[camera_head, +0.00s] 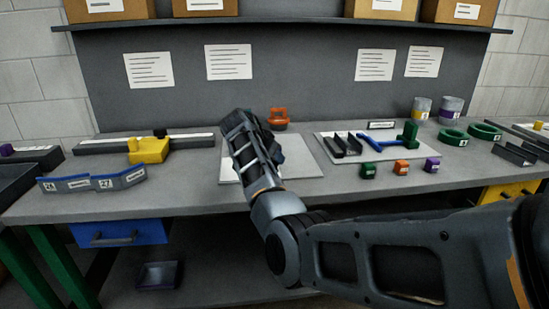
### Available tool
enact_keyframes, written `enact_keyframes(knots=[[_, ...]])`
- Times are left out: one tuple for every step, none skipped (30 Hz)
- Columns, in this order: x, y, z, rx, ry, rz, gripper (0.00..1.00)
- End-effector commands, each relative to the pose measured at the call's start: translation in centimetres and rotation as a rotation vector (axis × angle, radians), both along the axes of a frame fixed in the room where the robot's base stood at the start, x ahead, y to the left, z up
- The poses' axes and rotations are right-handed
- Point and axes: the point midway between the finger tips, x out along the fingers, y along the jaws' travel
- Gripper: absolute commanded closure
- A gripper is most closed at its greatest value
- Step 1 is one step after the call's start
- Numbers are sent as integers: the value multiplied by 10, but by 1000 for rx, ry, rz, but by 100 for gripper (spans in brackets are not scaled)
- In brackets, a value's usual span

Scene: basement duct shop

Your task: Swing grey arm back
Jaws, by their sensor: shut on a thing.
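My gripper (246,135) is over the pale square board (302,162) at the middle of the bench. My own wrist covers its fingertips and the thing they are shut on. I cannot pick out the grey arm for sure; it may be hidden behind my wrist. An orange piece (278,119) stands just behind and to the right of my gripper, at the board's back edge. I cannot tell whether it touches anything I hold.
Left are a yellow block (149,151) by a long rail (100,145) and a blue-grey hinged strip (92,182). Right are a tray (330,157) with dark channels and a blue tool (380,141), small blocks (401,167), green rings (453,136) and cans (451,108). A shelf (300,24) hangs above.

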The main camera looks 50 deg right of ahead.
Motion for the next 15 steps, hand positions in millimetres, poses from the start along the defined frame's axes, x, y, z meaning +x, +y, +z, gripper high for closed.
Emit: enact_keyframes(knots=[[2,1,1,0,-4,5,100],[2,1,1,0,-4,5,100],[2,1,1,0,-4,5,100],[2,1,1,0,-3,6,100],[2,1,1,0,-4,6,100],[2,1,1,0,-4,6,63],[2,1,1,0,-4,6,60],[2,1,1,0,-3,6,57],[2,1,1,0,-3,6,53],[2,1,0,0,-2,5,50],[2,1,0,0,-2,5,48],[1,1,0,0,-2,5,44],[1,1,0,0,-1,4,42],[1,0,0,0,-1,4,42],[1,0,0,0,-1,4,42]])
